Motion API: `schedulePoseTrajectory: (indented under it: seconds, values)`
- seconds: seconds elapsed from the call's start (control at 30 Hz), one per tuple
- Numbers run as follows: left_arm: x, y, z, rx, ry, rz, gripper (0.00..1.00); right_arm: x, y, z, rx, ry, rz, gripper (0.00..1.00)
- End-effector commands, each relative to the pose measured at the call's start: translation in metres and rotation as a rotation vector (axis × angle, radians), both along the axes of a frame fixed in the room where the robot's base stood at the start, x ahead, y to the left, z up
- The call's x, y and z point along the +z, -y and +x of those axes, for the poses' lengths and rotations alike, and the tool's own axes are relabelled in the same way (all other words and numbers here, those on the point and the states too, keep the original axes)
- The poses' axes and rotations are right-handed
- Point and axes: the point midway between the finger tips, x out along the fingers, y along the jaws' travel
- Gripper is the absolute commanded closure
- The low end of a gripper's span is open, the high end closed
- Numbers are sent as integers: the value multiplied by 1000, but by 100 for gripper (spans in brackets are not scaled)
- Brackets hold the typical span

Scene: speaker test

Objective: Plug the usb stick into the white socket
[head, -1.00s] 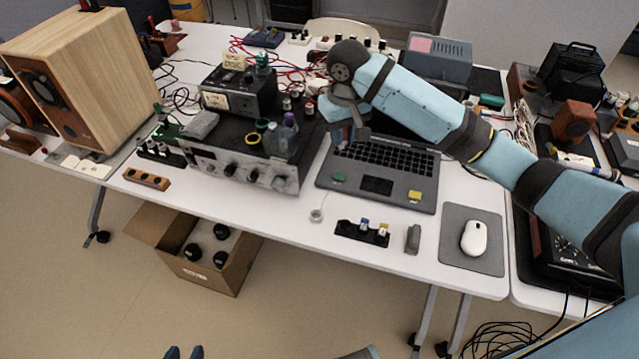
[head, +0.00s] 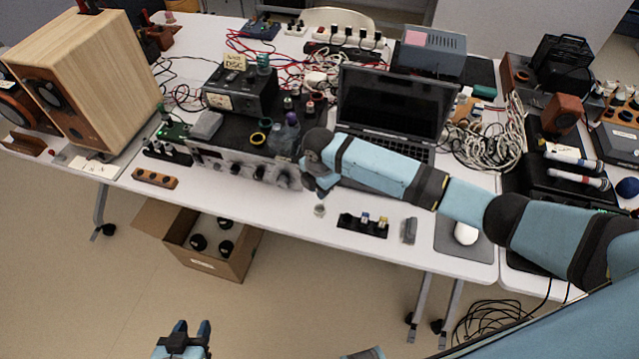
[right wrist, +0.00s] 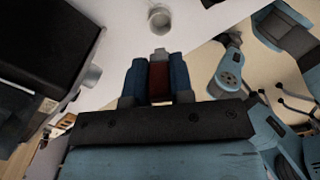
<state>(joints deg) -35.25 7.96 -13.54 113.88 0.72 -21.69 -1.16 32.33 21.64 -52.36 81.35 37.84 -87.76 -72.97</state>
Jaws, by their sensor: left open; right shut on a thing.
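My right gripper (head: 322,188) points down near the table's front edge, just right of the silver amplifier. In the right wrist view its fingers (right wrist: 158,78) are shut on a dark red usb stick (right wrist: 159,82), whose pale metal plug points away from the gripper. In the head view the stick is hidden or too small to make out. A small whitish round piece with a hollow (right wrist: 163,17), perhaps the white socket, is on the table beyond the plug, apart from it. It also shows in the head view (head: 320,210). My left gripper (head: 192,328) is open and empty, low in front of the table.
A black holder (head: 362,226) with small blue and yellow pieces lies right of the round piece, then a grey block (head: 409,230) and a mouse (head: 466,233). The open laptop (head: 393,103) is behind my right arm. The silver amplifier (head: 240,163) stands close on the left.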

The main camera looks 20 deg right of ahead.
Motion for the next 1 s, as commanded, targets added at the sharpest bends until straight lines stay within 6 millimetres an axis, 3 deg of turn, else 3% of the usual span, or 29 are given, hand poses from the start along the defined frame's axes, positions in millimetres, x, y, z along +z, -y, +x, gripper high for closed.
schedulePoseTrajectory:
  seconds: [0.57, 1.0]
  values:
    - [-29, -1, 2, 1, 10, -1, 57, -35, 0, -1, 13, 0, 0, 100]
    - [-29, -1, 2, 1, 8, 0, 57, -46, -1, -1, 13, -1, 0, 100]
